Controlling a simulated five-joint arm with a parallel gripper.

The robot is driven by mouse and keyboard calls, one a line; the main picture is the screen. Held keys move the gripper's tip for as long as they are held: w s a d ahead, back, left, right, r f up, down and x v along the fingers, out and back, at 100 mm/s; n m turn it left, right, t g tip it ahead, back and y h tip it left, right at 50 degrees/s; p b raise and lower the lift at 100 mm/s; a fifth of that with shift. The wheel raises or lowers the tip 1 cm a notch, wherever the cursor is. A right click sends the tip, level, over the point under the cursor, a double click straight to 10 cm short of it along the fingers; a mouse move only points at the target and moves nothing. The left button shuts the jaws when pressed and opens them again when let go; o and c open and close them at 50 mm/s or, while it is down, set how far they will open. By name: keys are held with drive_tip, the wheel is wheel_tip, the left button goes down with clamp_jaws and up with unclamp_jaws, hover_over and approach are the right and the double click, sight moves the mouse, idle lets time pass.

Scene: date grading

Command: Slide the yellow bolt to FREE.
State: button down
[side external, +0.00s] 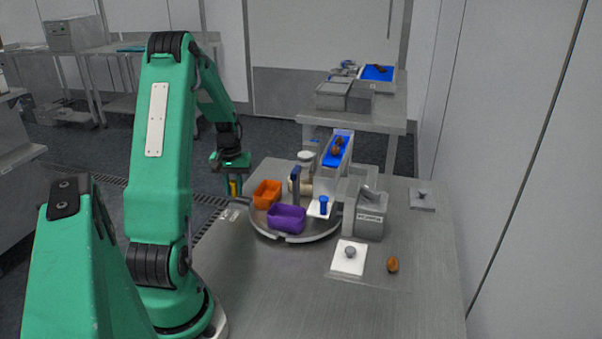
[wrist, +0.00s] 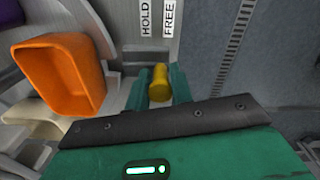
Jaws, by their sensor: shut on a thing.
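The yellow bolt (wrist: 159,82) shows between my gripper's fingers (wrist: 160,88) in the wrist view. My gripper is shut on it. The HOLD label (wrist: 146,18) and the FREE label (wrist: 168,18) stand side by side just beyond the bolt, HOLD on the left and FREE on the right. The bolt's knob appears below the labels, around the line between them; its exact position is hard to tell. In the side external view my gripper (side external: 233,186) is at the turntable's left edge, with a bit of the yellow bolt (side external: 236,187) between its fingers.
An orange bin (wrist: 62,72) sits close left of my gripper in the wrist view. A purple bin (side external: 287,218) stands beside it on the round turntable (side external: 296,239). A blue-lined chute (side external: 337,150) and a grey machine (side external: 369,215) stand to the right. The front of the table is mostly clear.

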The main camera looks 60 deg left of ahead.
drive_tip(key=shift+s+a+r, duration=0.1)
drive_tip(key=shift+s+a, duration=0.4)
drive_tip(key=shift+a, duration=0.1)
drive_tip(key=c, duration=1.4)
unclamp_jaws()
drive_tip(key=shift+o, duration=0.2)
drive_tip(key=shift+r, duration=0.15)
wheel_tip(320, 180, up, 8)
drive_tip(key=shift+f, duration=0.25)
drive_tip(key=shift+d, duration=0.1)
